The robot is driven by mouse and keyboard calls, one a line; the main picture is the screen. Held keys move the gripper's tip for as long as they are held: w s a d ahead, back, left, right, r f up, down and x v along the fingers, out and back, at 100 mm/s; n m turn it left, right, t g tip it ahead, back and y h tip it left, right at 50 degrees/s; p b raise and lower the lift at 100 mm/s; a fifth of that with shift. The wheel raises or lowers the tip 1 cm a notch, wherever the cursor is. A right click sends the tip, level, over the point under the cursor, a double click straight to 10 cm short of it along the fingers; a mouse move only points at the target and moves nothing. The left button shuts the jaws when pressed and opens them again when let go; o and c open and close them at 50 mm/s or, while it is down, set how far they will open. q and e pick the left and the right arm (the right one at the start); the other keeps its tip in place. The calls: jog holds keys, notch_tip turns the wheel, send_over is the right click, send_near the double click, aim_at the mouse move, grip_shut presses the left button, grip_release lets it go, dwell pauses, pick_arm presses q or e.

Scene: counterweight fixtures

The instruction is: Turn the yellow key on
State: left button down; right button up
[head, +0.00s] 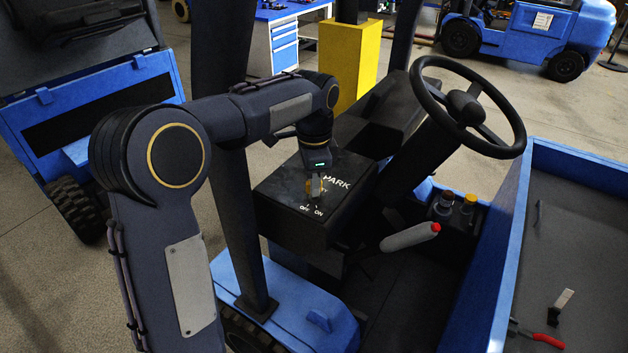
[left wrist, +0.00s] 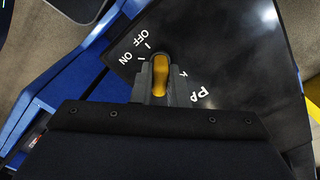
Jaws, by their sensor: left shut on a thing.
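The yellow key (left wrist: 160,76) sits in the black panel (head: 285,206), beside the white OFF and ON marks. In the left wrist view it stands between the two grey fingers of my left gripper (left wrist: 155,82), which is shut on it. In the head view the gripper (head: 316,187) reaches down onto the panel, and only slivers of yellow show around its fingers. The fingers hide part of the key, and I cannot tell exactly which mark it points to. My right gripper is in neither view.
The steering wheel (head: 468,107) and its column stand right of the panel. A black post (head: 240,220) rises left of the panel, close to my left arm. Red-handled pliers (head: 540,338) lie at the lower right.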

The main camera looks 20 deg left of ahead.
pick_arm(q)
jog(key=c, duration=1.4)
grip_release()
jog(key=shift+c, duration=0.2)
jog(key=shift+r, duration=0.1)
notch_tip(320, 180, up, 8)
jog(key=shift+f+b, duration=0.15)
jog(key=shift+b, duration=0.15)
